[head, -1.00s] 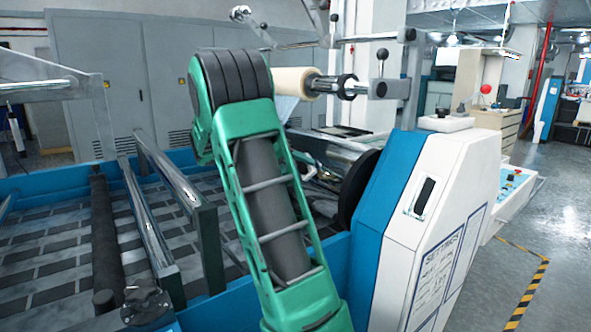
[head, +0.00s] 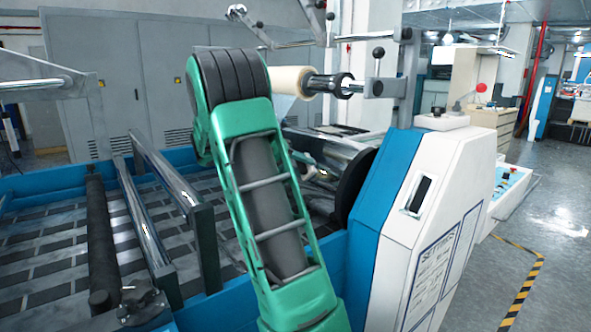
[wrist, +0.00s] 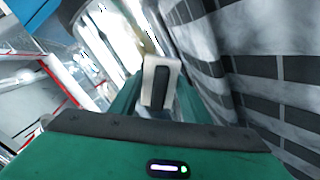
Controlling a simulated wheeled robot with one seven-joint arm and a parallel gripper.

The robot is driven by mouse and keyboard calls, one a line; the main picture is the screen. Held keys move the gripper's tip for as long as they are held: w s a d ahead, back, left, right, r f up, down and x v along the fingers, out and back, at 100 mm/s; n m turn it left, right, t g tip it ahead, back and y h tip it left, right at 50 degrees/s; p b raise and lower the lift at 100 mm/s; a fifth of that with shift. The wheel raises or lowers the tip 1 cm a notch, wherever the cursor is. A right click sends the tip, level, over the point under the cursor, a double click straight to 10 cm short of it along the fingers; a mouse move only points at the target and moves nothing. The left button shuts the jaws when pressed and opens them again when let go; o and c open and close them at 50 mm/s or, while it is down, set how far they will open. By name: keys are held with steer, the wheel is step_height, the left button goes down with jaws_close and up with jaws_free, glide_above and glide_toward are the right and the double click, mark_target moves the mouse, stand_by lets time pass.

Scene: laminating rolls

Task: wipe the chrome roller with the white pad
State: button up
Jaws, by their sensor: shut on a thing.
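My gripper (wrist: 160,105) shows in the wrist view, its green fingers shut on a white pad (wrist: 161,61) with a dark strip down its face. In the head view my green arm hides the gripper and the pad. Bright chrome rollers (head: 142,222) lie along the machine bed at left in the head view, and another shiny bar (head: 335,150) shows right of my arm. In the wrist view a bright, blurred cylinder-like surface (wrist: 112,35) lies beyond the pad. I cannot tell whether the pad touches it.
A cream roll (head: 285,80) on a shaft sits beside my upper arm. A blue and white machine housing (head: 425,215) stands close at right. A dark roller (head: 100,240) lies at left. Grey cabinets (head: 115,90) stand behind. Floor at far right is open.

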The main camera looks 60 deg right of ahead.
steer(key=shift+s+a, duration=0.25)
steer(key=shift+s, duration=0.4)
steer(key=shift+s+a, duration=0.25)
steer(key=shift+s, duration=0.4)
steer(key=shift+s+a, duration=0.2)
steer(key=shift+s, duration=0.6)
steer(key=shift+s+a, duration=0.15)
steer(key=shift+s, duration=0.65)
steer(key=shift+s+a, duration=0.3)
steer(key=shift+s, duration=0.65)
steer(key=shift+s+a, duration=0.3)
steer(key=shift+s, duration=0.65)
steer(key=shift+s+a, duration=0.3)
steer(key=shift+s, duration=0.65)
steer(key=shift+w+d, duration=0.2)
steer(key=shift+w, duration=0.6)
steer(key=shift+w+d, duration=0.2)
steer(key=shift+w, duration=0.6)
steer(key=shift+w+d, duration=0.5)
steer(key=shift+w, duration=0.9)
steer(key=shift+w+d, duration=0.5)
steer(key=shift+w, duration=0.95)
steer(key=shift+w+d, duration=0.5)
steer(key=shift+w, duration=0.9)
steer(key=shift+v, duration=2.95)
steer(key=shift+a, duration=0.1)
